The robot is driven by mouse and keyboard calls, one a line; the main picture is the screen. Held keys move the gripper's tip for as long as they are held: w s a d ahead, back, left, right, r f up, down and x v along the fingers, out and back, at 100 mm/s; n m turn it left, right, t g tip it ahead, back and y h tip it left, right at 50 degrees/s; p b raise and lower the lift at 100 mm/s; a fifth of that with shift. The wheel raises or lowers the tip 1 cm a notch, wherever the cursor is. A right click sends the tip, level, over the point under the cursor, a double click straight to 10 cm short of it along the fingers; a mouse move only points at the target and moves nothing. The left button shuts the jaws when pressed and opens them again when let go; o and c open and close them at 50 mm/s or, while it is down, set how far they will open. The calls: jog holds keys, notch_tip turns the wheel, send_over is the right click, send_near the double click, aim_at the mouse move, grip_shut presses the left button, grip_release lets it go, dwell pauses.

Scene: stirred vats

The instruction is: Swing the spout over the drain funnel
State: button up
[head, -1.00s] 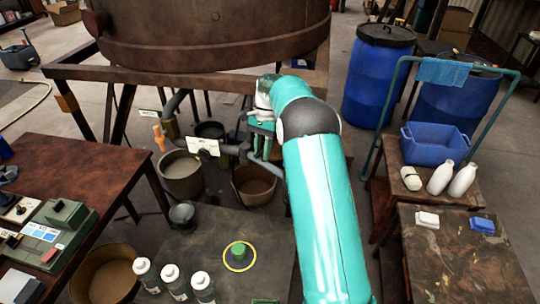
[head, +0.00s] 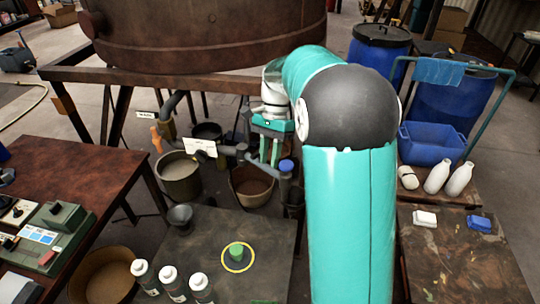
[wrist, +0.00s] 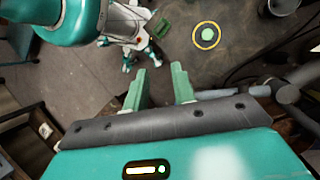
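My gripper (head: 269,158) hangs fingers down in front of the vat's pipework, beside a grey pipe with a blue cap (head: 287,166). In the wrist view its two green fingers (wrist: 160,88) are apart with nothing between them. A grey pipe (head: 232,150) runs right from a white label plate (head: 200,146) toward the blue cap; I cannot tell for sure whether it is the spout. A bent pipe (head: 172,104) with an orange handle (head: 156,139) is farther left. A small grey funnel (head: 180,214) stands at the low table's left edge, apart from my gripper.
The rusty vat (head: 210,35) rests on a frame above. Buckets (head: 180,178) stand below the pipes. The low dark table (head: 215,255) carries a green knob in a yellow ring (head: 238,254) and white bottles (head: 170,280). A blue tub (head: 432,143) and white bottles are at right.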

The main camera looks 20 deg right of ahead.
jog(key=shift+s+r, duration=0.1)
jog(key=shift+s, duration=0.15)
jog(key=shift+w, duration=0.1)
